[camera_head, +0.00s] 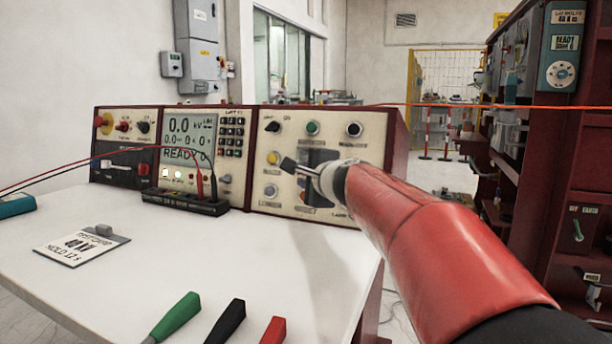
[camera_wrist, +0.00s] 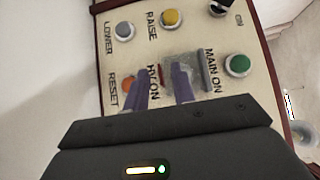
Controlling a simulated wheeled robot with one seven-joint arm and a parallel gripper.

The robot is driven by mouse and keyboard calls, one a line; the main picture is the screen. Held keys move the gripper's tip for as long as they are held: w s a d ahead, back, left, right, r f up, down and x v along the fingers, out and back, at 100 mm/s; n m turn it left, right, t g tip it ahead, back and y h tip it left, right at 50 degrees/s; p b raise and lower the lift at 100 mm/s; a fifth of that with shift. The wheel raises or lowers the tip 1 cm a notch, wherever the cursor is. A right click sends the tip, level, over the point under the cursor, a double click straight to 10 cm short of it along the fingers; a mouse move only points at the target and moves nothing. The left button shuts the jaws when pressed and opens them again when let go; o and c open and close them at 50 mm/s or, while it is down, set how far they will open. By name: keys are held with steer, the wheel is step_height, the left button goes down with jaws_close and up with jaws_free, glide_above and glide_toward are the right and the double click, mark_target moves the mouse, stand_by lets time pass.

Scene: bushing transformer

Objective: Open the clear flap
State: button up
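The clear flap (camera_wrist: 185,62) shows in the wrist view as a greyish see-through square on the cream panel, by the "HV ON" label. A bit of red shows beside it. My gripper (camera_wrist: 161,78) is in front of the flap, its two fingers parted, one overlapping the flap and one to its left. I cannot tell whether either finger touches it. In the head view my gripper (camera_head: 290,166) reaches the right-hand panel from the right, and the arm and fingers hide much of the flap area. Nothing is seen held between the fingers.
Near the flap are the green MAIN ON button (camera_wrist: 238,65), the yellow RAISE button (camera_wrist: 172,18), the grey LOWER button (camera_wrist: 125,29) and the orange RESET button (camera_wrist: 128,84). The console (camera_head: 245,115) stands on a white table (camera_head: 290,250). Coloured handles (camera_head: 226,322) lie at its front edge.

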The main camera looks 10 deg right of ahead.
steer(key=shift+c, duration=0.2)
jaws_close()
steer(key=shift+r, duration=0.1)
step_height(320, 180, up, 9)
steer(key=m+g+y+p, duration=0.5)
steer(key=m+g+p, duration=0.2)
steer(key=g+p, duration=0.4)
steer(key=shift+s+a+f+m+p, duration=0.2)
steer(key=shift+s+m+p, duration=0.1)
steer(key=shift+p, duration=0.4)
steer(key=shift+g, duration=0.3)
